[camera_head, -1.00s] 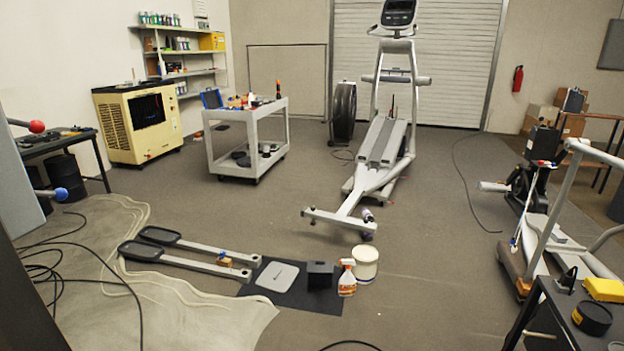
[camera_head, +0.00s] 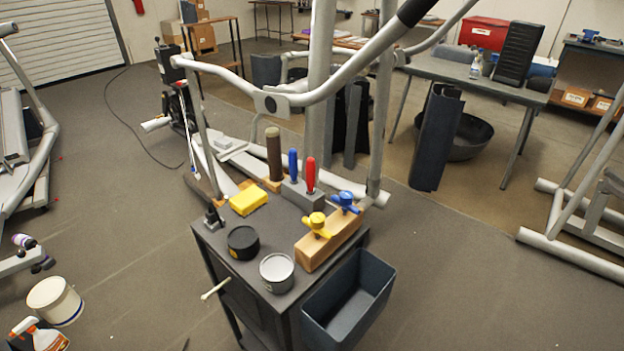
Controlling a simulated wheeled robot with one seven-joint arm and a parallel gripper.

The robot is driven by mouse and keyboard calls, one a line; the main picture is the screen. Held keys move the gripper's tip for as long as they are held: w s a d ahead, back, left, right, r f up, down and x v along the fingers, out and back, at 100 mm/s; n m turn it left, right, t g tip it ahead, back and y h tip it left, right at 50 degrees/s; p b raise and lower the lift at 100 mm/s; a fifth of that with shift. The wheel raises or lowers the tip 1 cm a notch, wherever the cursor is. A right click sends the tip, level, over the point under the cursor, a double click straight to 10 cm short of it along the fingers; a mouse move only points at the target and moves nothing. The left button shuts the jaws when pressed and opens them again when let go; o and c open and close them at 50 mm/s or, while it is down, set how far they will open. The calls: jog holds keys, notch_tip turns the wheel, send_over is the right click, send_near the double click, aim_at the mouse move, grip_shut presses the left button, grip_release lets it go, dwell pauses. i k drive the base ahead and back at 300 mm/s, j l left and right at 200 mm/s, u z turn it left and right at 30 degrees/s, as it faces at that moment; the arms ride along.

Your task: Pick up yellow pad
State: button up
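The yellow pad (camera_head: 248,201) is a small bright yellow block. It lies flat on the left back part of a dark cart top (camera_head: 262,298), behind a black round tin (camera_head: 243,242) and beside a small dark clamp-like item (camera_head: 213,219). Its top and front side are uncovered. My gripper is not in view.
A grey tin (camera_head: 277,272), a wooden block with yellow and blue knobs (camera_head: 328,245) and a holder with red and blue handles (camera_head: 303,190) share the cart top. A grey bin (camera_head: 347,300) hangs at its right side. Exercise machine bars (camera_head: 318,90) rise behind. Floor to the left is open.

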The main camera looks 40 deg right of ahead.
aim_at(248, 201)
jog(key=z, duration=0.2)
jog(key=i+j+z, duration=0.1)
jog(key=j, duration=0.25)
jog(key=i+j+z, duration=0.1)
jog(key=i+j, duration=0.15)
jog(key=i+j+z, duration=0.1)
jog(key=j, duration=0.35)
jog(key=i+j+z, duration=0.15)
jog(key=j, duration=0.25)
jog(key=i+j+z, duration=0.1)
jog(key=i+j, duration=0.15)
jog(key=j, duration=0.15)
jog(key=i+j+z, duration=0.1)
jog(key=j, duration=0.3)
jog(key=i+j+z, duration=0.1)
jog(key=j, duration=0.3)
jog(key=i+j+z, duration=0.1)
jog(key=j, duration=0.3)
